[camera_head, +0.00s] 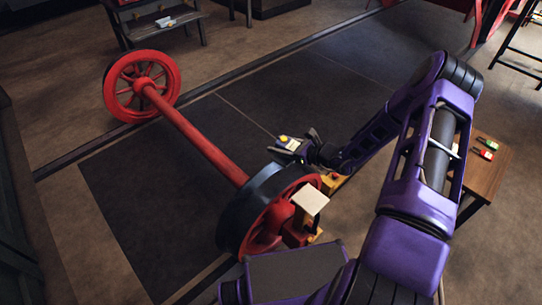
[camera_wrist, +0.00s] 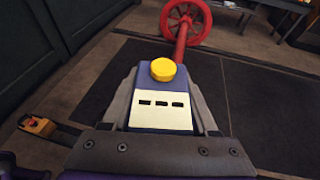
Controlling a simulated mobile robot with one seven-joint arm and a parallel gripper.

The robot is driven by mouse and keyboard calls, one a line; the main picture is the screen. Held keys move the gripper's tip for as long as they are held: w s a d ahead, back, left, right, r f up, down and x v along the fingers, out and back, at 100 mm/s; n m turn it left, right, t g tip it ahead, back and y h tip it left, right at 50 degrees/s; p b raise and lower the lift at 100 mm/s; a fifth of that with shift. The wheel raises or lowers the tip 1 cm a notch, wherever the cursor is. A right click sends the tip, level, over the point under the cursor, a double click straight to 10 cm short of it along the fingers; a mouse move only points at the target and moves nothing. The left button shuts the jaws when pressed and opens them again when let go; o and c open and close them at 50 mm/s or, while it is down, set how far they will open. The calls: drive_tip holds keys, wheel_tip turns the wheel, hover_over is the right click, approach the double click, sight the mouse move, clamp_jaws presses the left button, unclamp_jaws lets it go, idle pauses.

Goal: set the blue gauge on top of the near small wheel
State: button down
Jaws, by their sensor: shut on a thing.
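The wrist view shows a blue gauge (camera_wrist: 148,92) with a yellow knob on top and a pale face with dark slots. My gripper (camera_wrist: 165,105) is shut on it, one finger on each side. In the head view my gripper (camera_head: 292,146) holds the gauge up, beyond the near wheel and above the dark floor mat. The near small wheel (camera_head: 262,205) is red with a dark rim, at one end of a red axle (camera_head: 195,140). The gauge is apart from the wheel. The wheel's top is partly in view.
The far red wheel (camera_head: 141,86) stands at the other end of the axle. A yellow device (camera_head: 333,181) and a pale-topped block (camera_head: 310,199) are by the near wheel. A wooden table (camera_head: 488,165) with small items is at right. A bench (camera_head: 155,22) stands at the back.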

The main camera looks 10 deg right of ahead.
sight(273, 175)
drive_tip(key=w+f+b, duration=0.2)
drive_tip(key=f, duration=0.4)
drive_tip(key=w+a+f+m+t+h+b, duration=0.1)
drive_tip(key=w+f+b, duration=0.1)
drive_tip(key=f, duration=0.5)
drive_tip(key=w+f+m+h+b, duration=0.1)
drive_tip(key=w+f+b, duration=0.1)
drive_tip(key=f, duration=0.5)
drive_tip(key=shift+w+a+f, duration=0.2)
drive_tip(key=shift+w+f, duration=0.05)
drive_tip(key=shift+c, duration=0.4)
unclamp_jaws()
drive_tip(key=shift+s, duration=0.1)
drive_tip(key=shift+r, duration=0.15)
wheel_tip(273, 175, up, 12)
drive_tip(key=p, duration=0.6)
drive_tip(key=shift+p, duration=0.3)
idle(0.9)
